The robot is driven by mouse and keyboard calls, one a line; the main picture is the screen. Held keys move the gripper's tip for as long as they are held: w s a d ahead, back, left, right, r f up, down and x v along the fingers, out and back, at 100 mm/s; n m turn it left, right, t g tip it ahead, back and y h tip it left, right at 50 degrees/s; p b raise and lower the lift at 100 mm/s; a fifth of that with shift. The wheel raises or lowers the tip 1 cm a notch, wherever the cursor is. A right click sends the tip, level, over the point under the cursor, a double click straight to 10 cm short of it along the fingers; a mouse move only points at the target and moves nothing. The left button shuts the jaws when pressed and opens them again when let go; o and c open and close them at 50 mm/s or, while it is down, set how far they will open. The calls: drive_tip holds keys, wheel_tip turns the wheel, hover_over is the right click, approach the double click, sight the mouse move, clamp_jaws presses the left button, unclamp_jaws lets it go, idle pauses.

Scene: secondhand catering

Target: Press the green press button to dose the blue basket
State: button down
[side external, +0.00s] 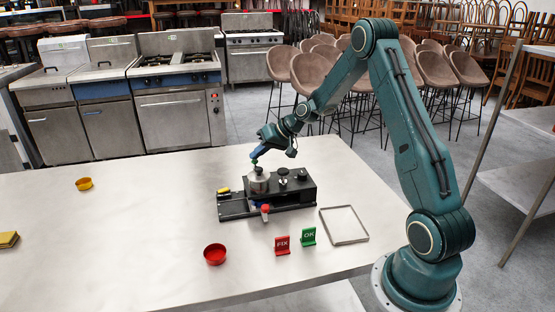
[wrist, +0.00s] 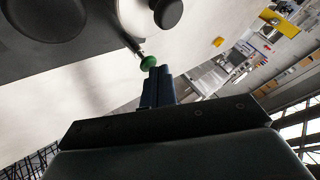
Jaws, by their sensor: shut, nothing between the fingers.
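The green press button (wrist: 148,62) is a small round knob on a thin metal stem, in the wrist view just beyond my fingertips. My gripper (wrist: 160,70) is shut and empty, its two blue fingers side by side. In the side view my gripper (side external: 255,158) points down at the top of the black machine (side external: 298,188), above a silver cylinder (side external: 259,182). The tips are at the button or very close to it; I cannot tell whether they touch. A small blue part (side external: 256,204) shows low under the cylinder, perhaps the blue basket, mostly hidden.
A red-topped piece (side external: 265,208) stands at the machine's front. A red FIX sign (side external: 282,245), a green OK sign (side external: 308,236), an empty tray (side external: 344,224) and a red bowl (side external: 215,254) are nearer. The table's left side is mostly clear.

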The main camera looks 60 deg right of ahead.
drive_tip(key=shift+r, duration=0.7)
drive_tip(key=shift+r, duration=0.15)
drive_tip(key=shift+r, duration=2.35)
drive_tip(key=s+a+r+n+g+h, duration=0.1)
drive_tip(key=s+a+r+n, duration=0.1)
drive_tip(key=s+a+r, duration=0.5)
drive_tip(key=s+a+r+n+g+h, duration=0.1)
drive_tip(key=s+a+r, duration=0.4)
drive_tip(key=a, duration=0.4)
drive_tip(key=s+a+n, duration=0.1)
drive_tip(key=s+a, duration=0.1)
drive_tip(key=s, duration=0.8)
drive_tip(key=s+a+g+h, duration=0.1)
drive_tip(key=s+a, duration=0.2)
drive_tip(key=s, duration=0.8)
drive_tip(key=shift+f+n, duration=0.25)
drive_tip(key=shift+n, duration=0.15)
